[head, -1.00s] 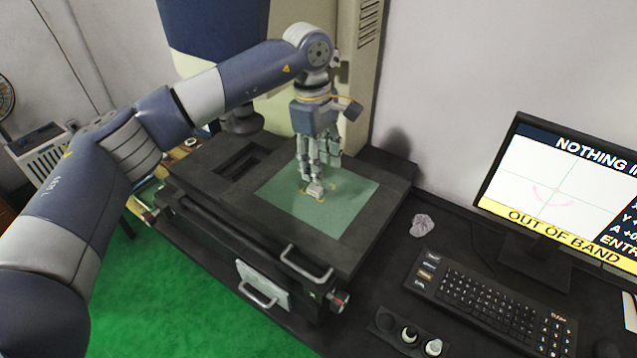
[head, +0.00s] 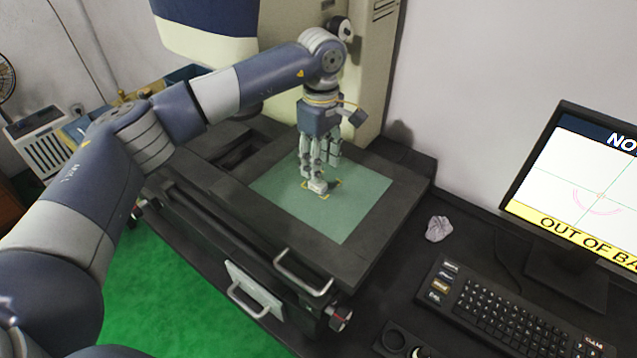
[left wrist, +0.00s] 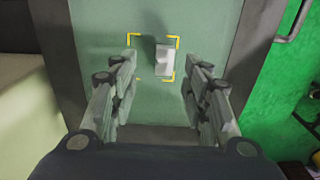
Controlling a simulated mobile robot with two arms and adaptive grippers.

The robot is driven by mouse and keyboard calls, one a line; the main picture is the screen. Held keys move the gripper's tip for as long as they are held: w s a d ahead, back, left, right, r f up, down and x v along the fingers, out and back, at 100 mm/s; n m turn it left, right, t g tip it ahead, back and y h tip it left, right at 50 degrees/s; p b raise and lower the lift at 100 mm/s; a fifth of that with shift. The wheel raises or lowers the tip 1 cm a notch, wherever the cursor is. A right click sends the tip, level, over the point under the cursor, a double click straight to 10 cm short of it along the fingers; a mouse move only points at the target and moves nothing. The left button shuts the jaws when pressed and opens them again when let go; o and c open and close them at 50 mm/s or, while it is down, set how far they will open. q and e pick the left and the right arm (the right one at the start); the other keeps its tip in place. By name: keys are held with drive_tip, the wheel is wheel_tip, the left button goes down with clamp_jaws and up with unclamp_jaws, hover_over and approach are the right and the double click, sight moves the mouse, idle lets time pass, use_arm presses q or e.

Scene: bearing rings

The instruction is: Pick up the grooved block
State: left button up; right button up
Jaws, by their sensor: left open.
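The grooved block (left wrist: 163,60) is a small pale block on the green plate, inside yellow corner marks, in the left wrist view. In the head view the block (head: 319,187) shows low beside the fingertips, partly hidden by them. My left gripper (head: 318,172) points down just above the green plate (head: 352,212). In the left wrist view its open fingers (left wrist: 163,72) stand apart on the left and right of the block, with clear gaps and nothing held. A groove in the block cannot be made out. My right gripper is not in view.
The green plate lies on a dark machine stage with a front handle (head: 303,272). To the right are crumpled paper (head: 438,228), a keyboard (head: 505,312) and a monitor (head: 590,185) reading "OUT OF BA…". The machine's pale column (head: 375,60) stands behind my left arm.

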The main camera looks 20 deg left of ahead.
use_arm(q)
drive_tip(key=f, duration=0.1)
drive_tip(key=f+p, duration=0.1)
drive_tip(key=f, duration=0.1)
drive_tip(key=f+p, duration=0.1)
drive_tip(key=shift+s+a+f, duration=0.2)
drive_tip(key=shift+s, duration=0.05)
drive_tip(key=shift+f, duration=0.25)
clamp_jaws()
